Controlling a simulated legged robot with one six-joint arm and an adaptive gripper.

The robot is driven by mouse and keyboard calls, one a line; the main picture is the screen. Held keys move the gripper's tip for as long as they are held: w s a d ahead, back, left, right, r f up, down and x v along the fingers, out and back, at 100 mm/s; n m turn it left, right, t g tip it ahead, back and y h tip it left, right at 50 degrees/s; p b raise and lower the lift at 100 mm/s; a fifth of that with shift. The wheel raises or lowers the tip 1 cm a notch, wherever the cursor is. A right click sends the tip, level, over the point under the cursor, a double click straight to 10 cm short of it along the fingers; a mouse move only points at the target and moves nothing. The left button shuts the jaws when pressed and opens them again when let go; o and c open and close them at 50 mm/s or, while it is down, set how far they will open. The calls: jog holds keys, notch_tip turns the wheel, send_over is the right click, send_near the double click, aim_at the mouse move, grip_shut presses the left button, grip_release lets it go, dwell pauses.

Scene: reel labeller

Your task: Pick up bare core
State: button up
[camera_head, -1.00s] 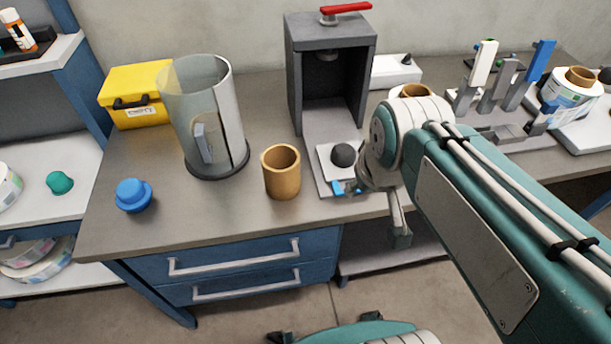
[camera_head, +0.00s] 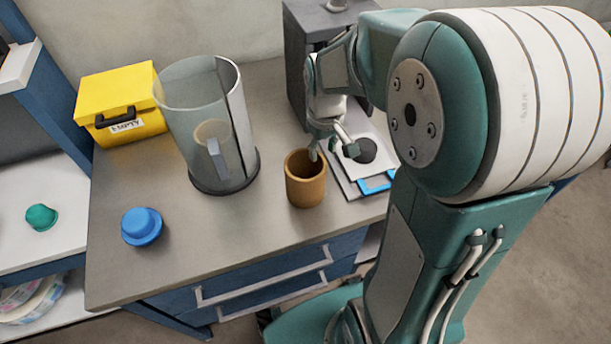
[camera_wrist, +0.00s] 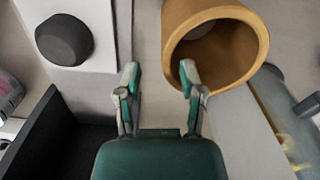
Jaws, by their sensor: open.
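The bare core (camera_head: 305,186), a brown open tube, stands upright on the grey bench near its front edge. In the wrist view the core (camera_wrist: 256,38) is at the upper right, with its open mouth facing the camera. My gripper (camera_head: 332,153) is open and empty, pointing down just right of the core. In the wrist view my gripper (camera_wrist: 158,75) shows both fingers apart, and one fingertip overlaps the core's rim and mouth. I cannot tell whether it touches. The other finger is clear of the core, with bare surface between the fingers.
A clear cylinder (camera_head: 177,138) with a tan shape inside stands left of the core. A blue knob (camera_head: 142,226) and yellow box (camera_head: 122,103) are further left. A white plate with a dark knob (camera_wrist: 64,40) sits beside the gripper. My arm hides the bench's right side.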

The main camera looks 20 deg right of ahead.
aim_at(320, 169)
jog(key=shift+a+f, duration=0.35)
jog(key=shift+f, duration=0.35)
jog(key=f, duration=0.4)
jog(key=shift+s+d+f, duration=0.15)
jog(key=shift+s+f, duration=0.15)
jog(key=shift+f, duration=0.1)
grip_shut()
